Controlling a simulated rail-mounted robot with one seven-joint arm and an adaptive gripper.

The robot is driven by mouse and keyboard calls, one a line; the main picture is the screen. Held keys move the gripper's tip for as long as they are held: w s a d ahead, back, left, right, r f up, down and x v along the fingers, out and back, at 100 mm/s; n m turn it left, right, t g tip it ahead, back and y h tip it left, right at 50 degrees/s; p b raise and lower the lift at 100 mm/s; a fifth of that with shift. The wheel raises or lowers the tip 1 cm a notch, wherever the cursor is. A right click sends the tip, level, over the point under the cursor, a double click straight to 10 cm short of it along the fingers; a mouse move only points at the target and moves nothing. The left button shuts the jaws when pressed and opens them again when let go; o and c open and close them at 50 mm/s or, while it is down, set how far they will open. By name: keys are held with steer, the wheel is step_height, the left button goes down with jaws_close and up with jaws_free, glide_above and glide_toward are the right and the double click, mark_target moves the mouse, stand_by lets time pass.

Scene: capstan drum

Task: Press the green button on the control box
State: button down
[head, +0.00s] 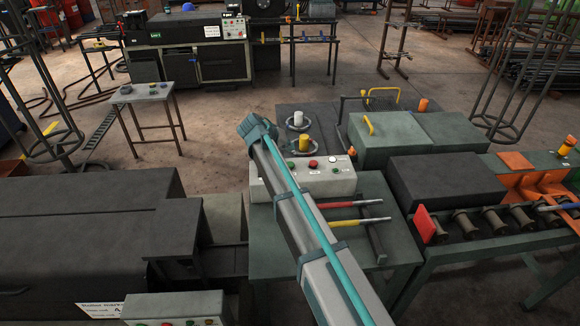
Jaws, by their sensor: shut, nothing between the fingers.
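The control box (335,184) is a pale box on a grey-green table, a little right of centre in the head view. The green button (291,165) is on its top at the left, just right of my arm. A red button (313,164) is right of it, with a white button and a dark knob further right. My long grey arm with a teal strip crosses in front of the box's left part. Its far end shows as a teal block beyond the box. I cannot make out gripper fingers; contact with the box cannot be told.
Red and yellow-handled tools (352,204) lie on the table (275,262) in front of the box. Another box (172,307) with buttons shows at the bottom edge. A dark machine (85,225) is left; a roller conveyor (490,235) is right.

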mark_target(290, 165)
steer(key=shift+f+b, duration=1)
steer(key=shift+f, duration=1.4)
steer(key=shift+f, duration=0.1)
steer(key=shift+f+b, duration=0.35)
steer(key=shift+b, duration=0.05)
